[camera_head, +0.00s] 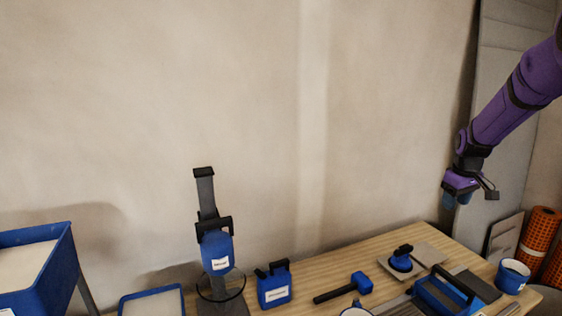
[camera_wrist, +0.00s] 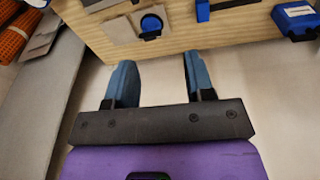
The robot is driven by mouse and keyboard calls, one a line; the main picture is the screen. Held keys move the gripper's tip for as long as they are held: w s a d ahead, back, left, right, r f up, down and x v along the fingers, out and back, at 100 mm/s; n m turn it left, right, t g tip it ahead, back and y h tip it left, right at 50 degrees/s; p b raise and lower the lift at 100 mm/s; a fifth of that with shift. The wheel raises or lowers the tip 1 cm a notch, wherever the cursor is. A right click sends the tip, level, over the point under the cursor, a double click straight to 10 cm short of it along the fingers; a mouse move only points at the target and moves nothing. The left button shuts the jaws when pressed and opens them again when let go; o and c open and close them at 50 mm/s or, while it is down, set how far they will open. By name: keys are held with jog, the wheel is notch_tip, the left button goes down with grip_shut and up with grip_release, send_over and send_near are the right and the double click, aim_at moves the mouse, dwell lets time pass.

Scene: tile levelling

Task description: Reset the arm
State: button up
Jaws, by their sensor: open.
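My purple arm reaches in from the upper right of the head view, and my gripper (camera_head: 457,200) hangs in the air above the right end of the wooden table. In the wrist view the gripper's two blue fingers (camera_wrist: 155,85) stand wide apart with nothing between them. The gripper is open, empty and apart from the things on the table.
The wooden table (camera_head: 340,262) holds a blue-headed mallet (camera_head: 345,288), a blue canister (camera_head: 274,285), a blue suction cup (camera_head: 401,259) on a tile, a blue toolbox (camera_head: 440,298) and a blue mug (camera_head: 512,276). Orange rolls (camera_head: 541,231) stand at the right. A wall rises behind.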

jog(key=s+a+r+m+t, duration=0.2)
jog(key=s+a+r, duration=1.1)
jog(key=s+r, duration=0.35)
jog(key=s+a+t, duration=0.1)
jog(key=s+a, duration=0.2)
jog(key=s, duration=0.7)
jog(key=s+a+r+m, duration=0.1)
jog(key=s+a, duration=0.3)
jog(key=s, duration=0.7)
jog(key=shift+s+a+t+y, duration=0.2)
jog(key=shift+t+y, duration=0.1)
jog(key=shift+t, duration=0.1)
jog(key=shift+w, duration=0.1)
